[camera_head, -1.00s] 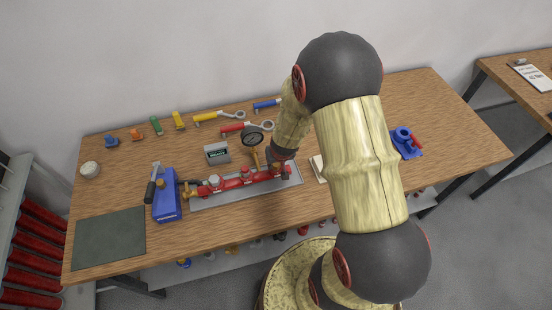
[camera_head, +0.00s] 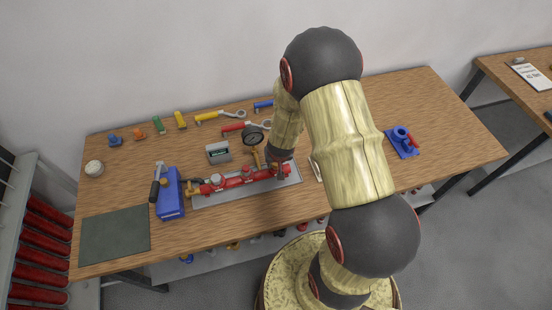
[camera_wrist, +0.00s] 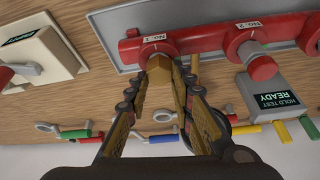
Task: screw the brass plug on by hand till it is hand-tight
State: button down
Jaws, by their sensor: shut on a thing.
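The brass plug (camera_wrist: 160,70) is a hexagonal golden piece at a red outlet marked No. 1 in the wrist view. Its threads are hidden, so I cannot tell how deep it sits. My gripper (camera_wrist: 164,82) is shut on it, one finger on each side. The red manifold (camera_wrist: 190,42) runs across the top of the wrist view, with a second outlet marked No. 2 to the right. In the head view the manifold (camera_head: 243,178) lies on a grey plate, and my gripper (camera_head: 281,172) is at its right end, where the plug is hidden.
A pressure gauge (camera_head: 253,139) stands behind the manifold. A grey HOLD TEST READY box (camera_wrist: 268,97) is close to the manifold. A blue pump (camera_head: 170,196) is at its left. The front-right tabletop is clear.

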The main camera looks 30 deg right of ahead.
jog(key=shift+w+r+m+h+p, duration=0.15)
jog(key=shift+m+p, duration=0.3)
jog(key=shift+p, duration=0.75)
jog(key=shift+r+m+h+p, duration=0.1)
jog(key=shift+m+h+p, duration=0.25)
jog(key=shift+p, duration=0.8)
jog(key=shift+f+m+p, duration=0.1)
jog(key=shift+m+p, duration=0.3)
jog(key=shift+p, duration=0.05)
jog(key=shift+m+g+p, duration=0.3)
jog(key=shift+m+p, duration=0.3)
jog(key=shift+p, duration=0.7)
jog(key=m+p, duration=0.1)
jog(key=p, duration=0.1)
jog(key=shift+m+h+p, duration=0.3)
jog(key=shift+h, duration=0.1)
jog(key=shift+g, duration=0.3)
jog(key=shift+m+p, duration=0.6)
jog(key=shift+p, duration=0.35)
jog(key=m+g+p, duration=0.1)
jog(key=m+p, duration=0.1)
jog(key=p, duration=0.1)
jog(key=shift+h, duration=0.3)
jog(key=shift+p, duration=0.3)
jog(key=shift+m+g+p, duration=0.3)
jog(key=shift+m+p, duration=0.5)
jog(key=shift+p, duration=0.25)
